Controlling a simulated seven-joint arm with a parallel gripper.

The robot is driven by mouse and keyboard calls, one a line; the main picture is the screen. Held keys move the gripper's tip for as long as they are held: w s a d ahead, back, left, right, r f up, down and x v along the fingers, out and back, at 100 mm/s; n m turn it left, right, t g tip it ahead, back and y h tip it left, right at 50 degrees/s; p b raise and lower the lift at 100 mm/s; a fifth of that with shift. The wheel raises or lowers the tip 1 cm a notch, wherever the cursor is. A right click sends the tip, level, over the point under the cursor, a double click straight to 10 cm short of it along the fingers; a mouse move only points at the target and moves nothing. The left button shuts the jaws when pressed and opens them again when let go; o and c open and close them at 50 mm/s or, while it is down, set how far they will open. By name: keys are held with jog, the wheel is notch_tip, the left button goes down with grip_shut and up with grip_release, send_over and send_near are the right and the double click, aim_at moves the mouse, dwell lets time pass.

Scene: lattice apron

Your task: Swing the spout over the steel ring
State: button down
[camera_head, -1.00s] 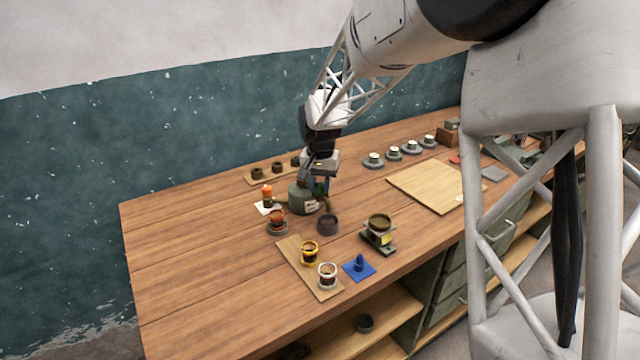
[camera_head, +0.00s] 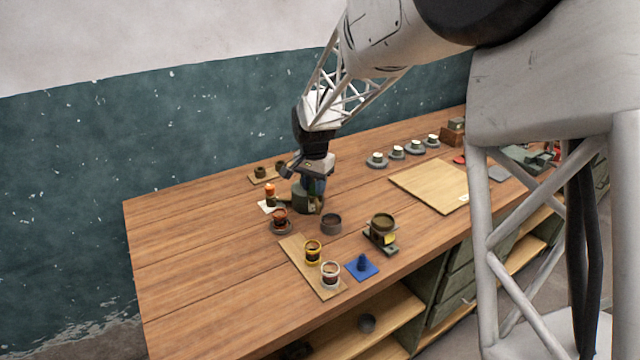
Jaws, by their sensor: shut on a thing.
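A squat grey-green pot (camera_head: 303,197) stands on the bench below my wrist. The spout cannot be made out clearly now, as my gripper covers that side of the pot. My gripper (camera_head: 317,188) points down at the pot's right side and is shut on a part there, apparently the spout; the fingertips are mostly hidden. A cup with a pale, steel-looking ring (camera_head: 330,273) stands on the front end of a narrow wooden board (camera_head: 299,266), nearer the camera and apart from the gripper. A yellow-ringed cup (camera_head: 313,250) is behind it on the board.
A reddish cup (camera_head: 280,217) and a dark cup (camera_head: 331,223) stand close to the pot. An orange candle-like thing (camera_head: 270,190) is left of it. A blue stand (camera_head: 362,266) and a cup on a stand (camera_head: 381,228) are front right. The bench's left part is clear.

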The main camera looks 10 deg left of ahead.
jog(key=a+m, duration=0.7)
jog(key=m, duration=0.3)
jog(key=shift+s+a, duration=0.15)
jog(key=shift+a, duration=0.15)
jog(key=c, duration=0.8)
grip_release()
jog(key=shift+r, duration=0.15)
notch_tip(320, 180, up, 8)
jog(key=shift+f, duration=0.2)
